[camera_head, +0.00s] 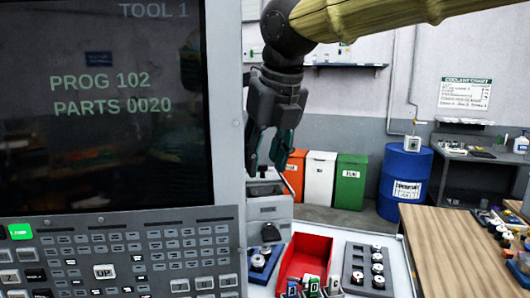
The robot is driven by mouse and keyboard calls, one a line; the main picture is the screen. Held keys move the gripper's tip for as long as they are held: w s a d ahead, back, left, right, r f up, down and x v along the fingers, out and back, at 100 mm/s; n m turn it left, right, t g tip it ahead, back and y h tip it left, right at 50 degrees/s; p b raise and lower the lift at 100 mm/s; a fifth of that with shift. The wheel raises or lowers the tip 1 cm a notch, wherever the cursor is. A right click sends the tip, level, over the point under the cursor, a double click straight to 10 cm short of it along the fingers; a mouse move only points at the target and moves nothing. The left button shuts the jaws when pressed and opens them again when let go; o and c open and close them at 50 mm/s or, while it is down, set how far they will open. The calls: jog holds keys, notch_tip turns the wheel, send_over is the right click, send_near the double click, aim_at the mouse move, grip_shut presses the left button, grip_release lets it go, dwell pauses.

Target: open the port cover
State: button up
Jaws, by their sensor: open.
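I cannot make out a port cover in this view. The machine's control panel (228,105) fills the left side, with a dark screen (100,150) above rows of keys (150,256). The screen reads "TOOL 1", "PROG 102" and "PARTS 0020". My gripper (265,166) hangs pointing down just right of the panel's edge in the picture. Its fingers are apart and I see nothing held between them. How far it is from the panel in depth is hard to tell.
Below my gripper are a red tray (306,256), a blue holder (258,272) and a grey rack (352,262) with several tool holders. A wooden table (440,250) stands at right. Orange, white (319,178) and green bins and a blue drum (402,180) stand behind.

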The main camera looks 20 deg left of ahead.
jog(key=shift+f, duration=0.2)
grip_shut()
jog(key=shift+s+d, duration=0.15)
jog(key=shift+s, duration=0.15)
dwell(0.3)
grip_release()
jog(key=shift+r, duration=0.1)
